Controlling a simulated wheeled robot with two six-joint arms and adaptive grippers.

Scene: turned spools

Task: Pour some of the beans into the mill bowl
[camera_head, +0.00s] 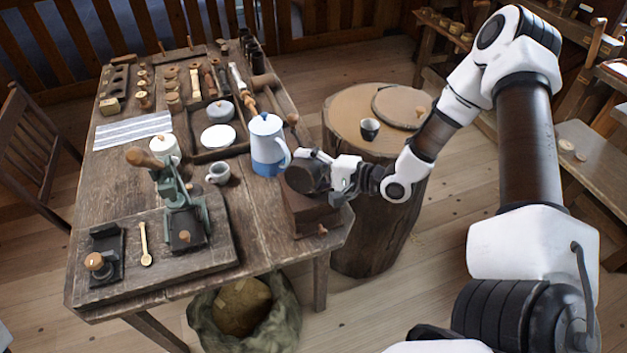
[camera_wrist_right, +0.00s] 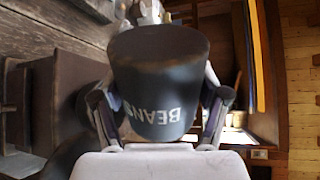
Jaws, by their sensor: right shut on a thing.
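A dark cup marked "BEANS" (camera_wrist_right: 158,85) is between the two fingers of my right gripper (camera_wrist_right: 160,112), which is shut on it. In the head view the same dark cup (camera_head: 303,178) is tilted over the brown wooden mill (camera_head: 312,216), at the table's right front corner. The cup and gripper hide the mill's top and bowl in the head view. I cannot see any beans or tell whether any are falling. A brown boxy part, likely the mill (camera_wrist_right: 70,88), is beside the cup in the wrist view. My left gripper is not in view.
A blue and white pot (camera_head: 267,145) stands just left of the cup, with a white mug (camera_head: 218,174) farther left. A green lever press (camera_head: 180,205) stands at the table's front. A round stump (camera_head: 350,112) bearing a small dark cup (camera_head: 370,129) is behind my right arm.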

